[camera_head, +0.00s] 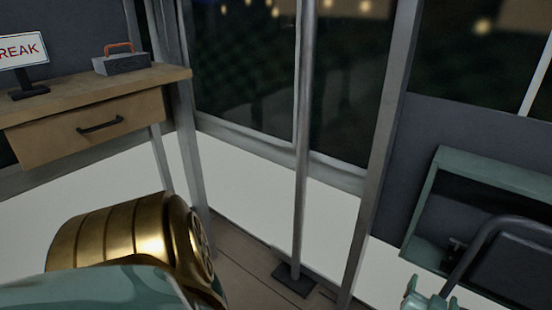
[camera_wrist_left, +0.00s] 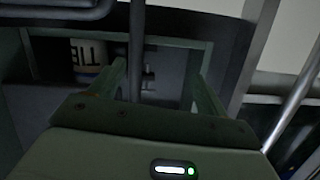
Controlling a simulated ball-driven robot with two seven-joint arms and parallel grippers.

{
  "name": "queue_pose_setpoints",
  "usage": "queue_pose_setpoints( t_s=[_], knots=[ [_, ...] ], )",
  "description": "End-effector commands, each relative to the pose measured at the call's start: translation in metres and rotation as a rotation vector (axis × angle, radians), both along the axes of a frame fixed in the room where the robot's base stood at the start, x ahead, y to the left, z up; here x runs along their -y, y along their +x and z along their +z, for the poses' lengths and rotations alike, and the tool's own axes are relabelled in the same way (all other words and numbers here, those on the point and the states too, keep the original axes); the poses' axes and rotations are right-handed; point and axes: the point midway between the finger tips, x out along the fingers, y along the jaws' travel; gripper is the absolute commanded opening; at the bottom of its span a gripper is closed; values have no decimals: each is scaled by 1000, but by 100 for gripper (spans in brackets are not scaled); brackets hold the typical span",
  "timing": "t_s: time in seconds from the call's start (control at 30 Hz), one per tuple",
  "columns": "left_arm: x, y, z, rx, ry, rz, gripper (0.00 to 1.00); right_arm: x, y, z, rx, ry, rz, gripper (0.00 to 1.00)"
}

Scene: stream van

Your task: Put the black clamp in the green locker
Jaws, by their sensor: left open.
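The green locker (camera_head: 480,172) is an open-fronted box at the right of the head view, with a dark inside. Its frame also shows behind my fingers in the wrist view (camera_wrist_left: 185,45). A small dark shape, perhaps the black clamp (camera_head: 454,248), is low at the locker's left in the head view. It seems to show between my fingers in the wrist view (camera_wrist_left: 149,80), but it is too dark to be sure. My left gripper (camera_head: 430,296) is open in front of the locker, its fingers apart with nothing visibly held. My right gripper is out of view.
A dark bent tube (camera_head: 480,245) and panel stand before the locker; the tube crosses the wrist view (camera_wrist_left: 137,45). A lettered container (camera_wrist_left: 88,55) sits inside. A pole (camera_head: 303,150) stands mid-view. A wooden desk (camera_head: 90,100) at left holds a toolbox (camera_head: 121,62) and sign.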

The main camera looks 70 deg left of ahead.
Motion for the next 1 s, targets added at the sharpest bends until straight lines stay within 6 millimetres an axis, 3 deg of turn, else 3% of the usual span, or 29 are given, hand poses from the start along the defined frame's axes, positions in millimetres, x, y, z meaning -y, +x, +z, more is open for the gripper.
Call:
queue_pose_setpoints(
  t_s=[0.03,0.07,0.1,0.17,0.23,0.3,0.4,0.5,0.6,0.67,1.0],
  knots=[
    [-9,-34,-35,-115,28,-6,76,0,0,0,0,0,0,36],
    [-14,-57,-55,-195,46,-15,76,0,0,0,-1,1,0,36],
    [-20,-92,-83,-315,74,-36,76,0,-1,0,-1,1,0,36],
    [-27,-152,-122,-509,113,-89,76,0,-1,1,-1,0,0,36],
    [-32,-227,-158,-740,150,-180,76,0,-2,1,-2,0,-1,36],
    [-31,-302,-182,-952,174,-300,76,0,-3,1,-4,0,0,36],
    [-24,-395,-197,-1197,184,-493,76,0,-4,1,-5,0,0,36],
    [-16,-461,-198,-1356,178,-661,76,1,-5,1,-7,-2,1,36],
    [-9,-498,-194,-1437,168,-772,76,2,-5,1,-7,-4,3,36],
    [-7,-509,-193,-1459,164,-807,76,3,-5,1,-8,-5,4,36],
    [-5,-514,-191,-1461,157,-820,76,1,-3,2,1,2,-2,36]
  ],
)
